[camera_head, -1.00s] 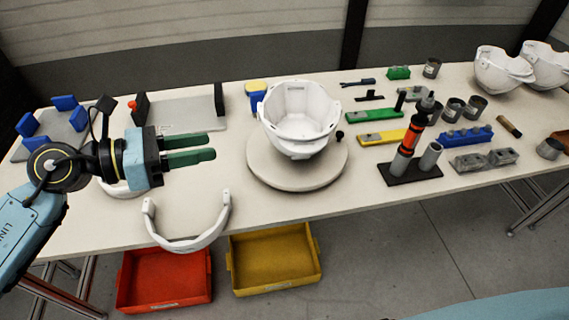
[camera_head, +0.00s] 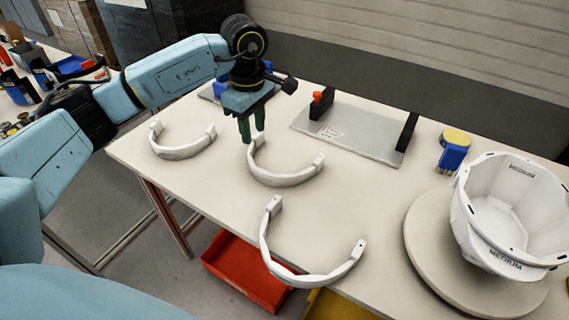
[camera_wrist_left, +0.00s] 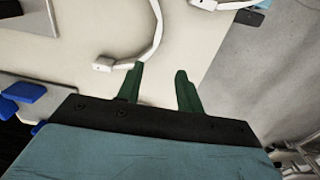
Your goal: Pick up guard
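Three white curved guards lie on the table: a left guard (camera_head: 182,151), a middle guard (camera_head: 283,180) and a front guard (camera_head: 303,279). My left gripper (camera_head: 252,136) points down at the left end of the middle guard. The wrist view shows its green fingers (camera_wrist_left: 159,70) apart with nothing between them. One fingertip overlaps a white guard (camera_wrist_left: 157,32) in that view; I cannot tell whether they touch. Another guard (camera_wrist_left: 222,4) is cut off at that view's top edge. My right gripper is not in view.
A white helmet shell (camera_head: 512,212) sits on a round turntable (camera_head: 425,262) at right. A grey plate with black uprights (camera_head: 345,140) lies behind the guards. A red bin (camera_head: 240,272) and a yellow bin (camera_head: 335,306) are below the table edge.

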